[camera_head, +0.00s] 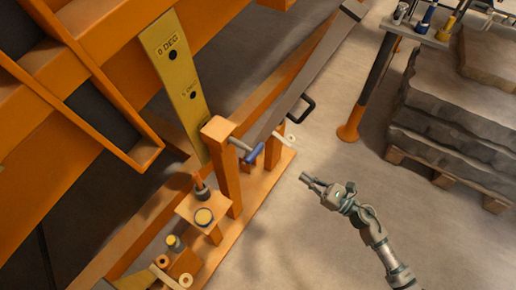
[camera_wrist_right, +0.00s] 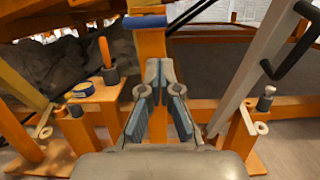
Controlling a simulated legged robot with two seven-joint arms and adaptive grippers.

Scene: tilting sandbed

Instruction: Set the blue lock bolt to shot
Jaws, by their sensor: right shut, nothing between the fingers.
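The blue lock bolt (camera_head: 254,153) sticks out from the upper part of an orange post (camera_head: 226,165), its blue grip pointing to the right on a grey rod. In the right wrist view the blue grip (camera_wrist_right: 145,22) shows across the post, above and beyond the fingers. My right gripper (camera_head: 305,178) is shut and empty, to the right of the bolt and apart from it. In the right wrist view its fingers (camera_wrist_right: 160,75) point towards the post. My left gripper is not in view.
A grey sloping bar (camera_head: 305,75) with a black handle (camera_head: 301,108) stands beside the post. A yellow plate (camera_head: 175,80) marks degrees. Stone slabs (camera_head: 460,110) lie at right; floor around my gripper is clear.

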